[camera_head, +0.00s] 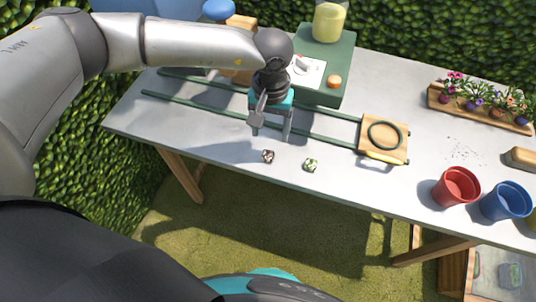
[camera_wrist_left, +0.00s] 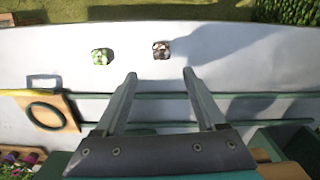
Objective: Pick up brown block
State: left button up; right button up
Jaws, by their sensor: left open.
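The brown block (camera_head: 267,156) is a small patterned cube on the pale table near its front edge. It also shows in the left wrist view (camera_wrist_left: 161,50), beyond the fingertips and between their lines. My left gripper (camera_head: 270,136) is open and empty above the table, just behind the brown block and apart from it. In the left wrist view the two fingers (camera_wrist_left: 160,75) are spread wide. A green patterned block (camera_head: 311,165) lies to the right of the brown one; it also shows in the left wrist view (camera_wrist_left: 102,56). My right gripper is not in view.
Green rails (camera_head: 325,138) run along the table to a wooden plate with a dark ring (camera_head: 384,135). A green machine (camera_head: 325,70) stands behind. A red cup (camera_head: 456,187), a blue cup (camera_head: 506,201) and a flower planter (camera_head: 480,108) stand at the right. The front strip around the blocks is clear.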

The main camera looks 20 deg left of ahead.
aim_at(268, 152)
pick_arm(q)
notch_tip(268, 152, down, 3)
jog(key=shift+f, duration=0.1)
jog(key=shift+s+a+f, duration=0.1)
jog(key=shift+s+f, duration=0.05)
jog(key=shift+f, duration=1.15)
jog(key=shift+s+a+f, duration=0.1)
jog(key=shift+f, duration=1.15)
grip_shut()
